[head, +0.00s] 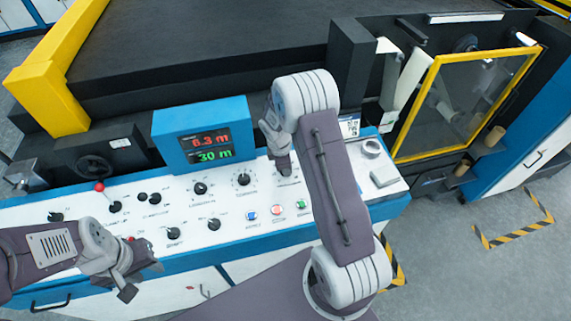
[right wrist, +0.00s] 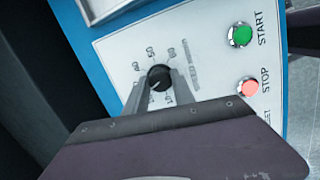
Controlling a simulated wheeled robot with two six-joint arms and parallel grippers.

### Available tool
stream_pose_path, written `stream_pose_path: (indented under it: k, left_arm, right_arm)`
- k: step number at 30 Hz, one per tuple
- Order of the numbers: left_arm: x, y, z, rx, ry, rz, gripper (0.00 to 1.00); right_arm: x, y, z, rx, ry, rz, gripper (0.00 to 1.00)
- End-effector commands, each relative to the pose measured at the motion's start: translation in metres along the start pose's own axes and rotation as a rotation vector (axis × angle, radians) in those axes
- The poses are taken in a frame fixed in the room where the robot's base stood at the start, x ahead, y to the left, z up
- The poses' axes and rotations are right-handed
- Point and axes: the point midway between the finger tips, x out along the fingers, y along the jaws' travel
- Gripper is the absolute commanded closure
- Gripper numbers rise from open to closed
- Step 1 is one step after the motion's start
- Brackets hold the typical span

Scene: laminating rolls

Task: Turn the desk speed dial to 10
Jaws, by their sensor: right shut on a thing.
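The dial in my right gripper is a black round knob (right wrist: 159,78) on a white panel with a printed number scale around it. My right gripper (right wrist: 161,86) has one finger on each side of the knob and is shut on it. The knob's pointer is too small to read. In the head view my right gripper (head: 284,176) is at the panel's upper right, and its arm hides part of that area. My left gripper (head: 140,277) is open and empty above the panel's lower left edge.
The white desk panel (head: 130,205) carries several other knobs. A display (head: 205,142) reads 6.3 m and 30 m. A green START button (right wrist: 240,35) and a red STOP button (right wrist: 248,87) are right of the held knob. A red-topped lever (head: 100,187) stands at left.

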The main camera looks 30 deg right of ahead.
Motion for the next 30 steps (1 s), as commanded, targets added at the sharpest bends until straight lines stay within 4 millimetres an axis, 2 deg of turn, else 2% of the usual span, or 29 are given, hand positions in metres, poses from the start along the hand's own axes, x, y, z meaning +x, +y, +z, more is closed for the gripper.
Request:
stream_pose_path:
  k: [15,30]
  left_arm:
    - [-0.021,0.000,-0.002,0.000,0.000,0.000,0.64]
    - [-0.027,0.001,-0.003,0.000,0.000,0.000,0.64]
  right_arm:
    - [-0.003,0.000,0.001,-0.481,0.000,0.078,1.00]
    - [-0.001,-0.001,0.001,-0.931,-0.001,0.150,1.00]
